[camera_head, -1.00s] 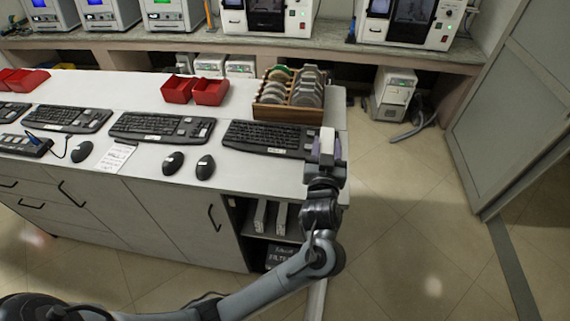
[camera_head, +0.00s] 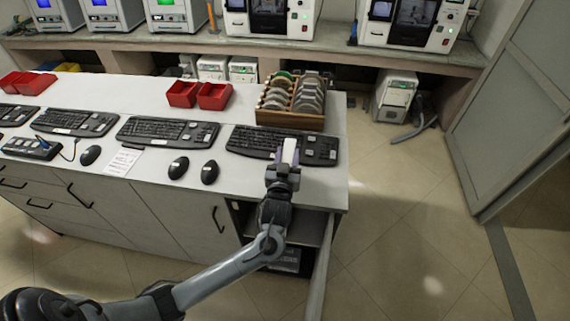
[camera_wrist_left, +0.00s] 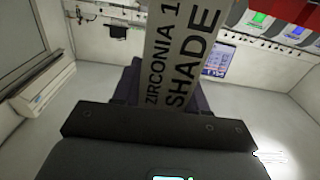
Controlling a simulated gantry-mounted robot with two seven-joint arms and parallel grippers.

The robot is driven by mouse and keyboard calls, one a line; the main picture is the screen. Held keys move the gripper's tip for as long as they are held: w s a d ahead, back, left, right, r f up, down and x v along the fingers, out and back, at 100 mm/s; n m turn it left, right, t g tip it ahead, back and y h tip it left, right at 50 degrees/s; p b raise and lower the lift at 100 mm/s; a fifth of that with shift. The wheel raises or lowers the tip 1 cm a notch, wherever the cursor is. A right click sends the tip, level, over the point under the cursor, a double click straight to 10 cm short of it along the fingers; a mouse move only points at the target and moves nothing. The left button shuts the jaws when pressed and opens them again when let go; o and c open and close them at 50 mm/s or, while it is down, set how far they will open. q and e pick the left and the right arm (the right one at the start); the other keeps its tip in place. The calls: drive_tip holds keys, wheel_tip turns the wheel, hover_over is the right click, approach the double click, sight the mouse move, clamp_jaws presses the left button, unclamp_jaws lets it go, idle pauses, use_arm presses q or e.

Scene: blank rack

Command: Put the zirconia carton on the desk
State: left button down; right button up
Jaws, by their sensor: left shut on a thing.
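The zirconia carton (camera_head: 289,151) is a narrow white box held up over the right part of the desk (camera_head: 325,186). In the left wrist view the carton (camera_wrist_left: 178,62) shows the printed words "ZIRCONIA 1" and "SHADE". My left gripper (camera_head: 286,163) is shut on the carton, in front of the rightmost keyboard. Whether the carton touches the desk cannot be told. The arm hides part of the desk's front edge. My right gripper is not in view.
The rightmost keyboard (camera_head: 318,150) lies just behind the carton. A wooden rack of discs (camera_head: 292,100) stands at the back right, beside red bins (camera_head: 214,97). The desk's front right corner is bare.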

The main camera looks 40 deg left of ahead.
use_arm(q)
drive_tip(key=shift+a+f, duration=0.15)
drive_tip(key=shift+a, duration=0.3)
drive_tip(key=shift+f, duration=2)
drive_tip(key=shift+f, duration=0.15)
drive_tip(key=c, duration=0.6)
unclamp_jaws()
drive_tip(key=shift+f, duration=0.1)
